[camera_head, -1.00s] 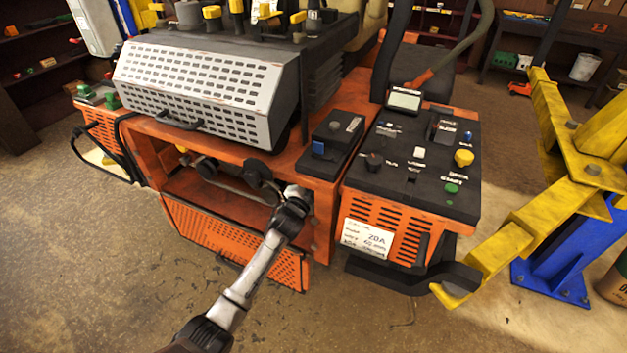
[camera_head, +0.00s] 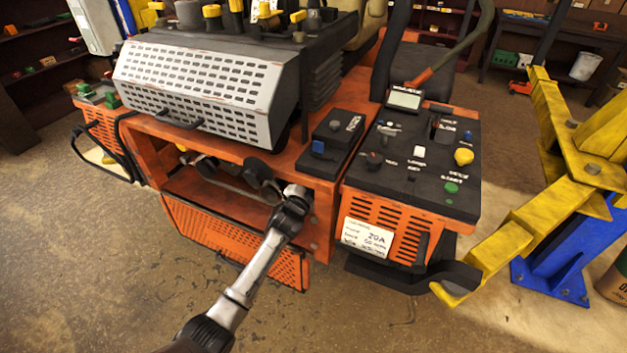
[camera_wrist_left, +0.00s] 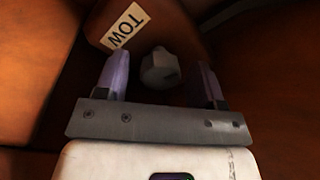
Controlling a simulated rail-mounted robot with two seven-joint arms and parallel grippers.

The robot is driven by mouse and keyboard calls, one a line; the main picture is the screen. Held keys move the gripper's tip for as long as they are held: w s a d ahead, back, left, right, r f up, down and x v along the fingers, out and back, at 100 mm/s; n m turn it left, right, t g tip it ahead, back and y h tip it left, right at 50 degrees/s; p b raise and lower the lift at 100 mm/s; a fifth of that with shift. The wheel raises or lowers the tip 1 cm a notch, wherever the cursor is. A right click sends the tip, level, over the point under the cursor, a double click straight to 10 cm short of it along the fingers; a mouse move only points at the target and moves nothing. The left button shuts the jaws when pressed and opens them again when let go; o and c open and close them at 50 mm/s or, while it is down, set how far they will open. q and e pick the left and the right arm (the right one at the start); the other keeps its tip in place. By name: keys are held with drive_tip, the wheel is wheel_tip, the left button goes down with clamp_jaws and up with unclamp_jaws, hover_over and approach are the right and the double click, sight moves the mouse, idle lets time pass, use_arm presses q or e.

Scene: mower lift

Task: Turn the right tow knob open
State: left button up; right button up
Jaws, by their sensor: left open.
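A small grey faceted tow knob (camera_wrist_left: 160,72) sits in the middle of the left wrist view, beside a pale label reading TOW (camera_wrist_left: 125,26). My left gripper (camera_wrist_left: 160,64) is open. Its two purple-grey fingers stand one on each side of the knob, with a visible gap to it on both sides. In the head view my left arm reaches up to the front opening of the orange mower (camera_head: 325,195). The knob and my left fingertips cannot be made out there. My right gripper is not in view.
Right of my left wrist is a black control panel (camera_head: 425,165) with coloured knobs. A silver perforated cover (camera_head: 200,85) lies above the opening. An orange slotted panel (camera_head: 225,240) hangs below it. A yellow lift arm (camera_head: 510,235) stands at the right.

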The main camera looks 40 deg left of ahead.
use_arm(q)
drive_tip(key=p+v, duration=0.2)
drive_tip(key=v, duration=1.1)
drive_tip(key=shift+s, duration=0.4)
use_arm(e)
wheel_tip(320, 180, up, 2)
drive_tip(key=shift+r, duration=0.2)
use_arm(q)
drive_tip(key=shift+d, duration=0.1)
drive_tip(key=shift+c, duration=0.2)
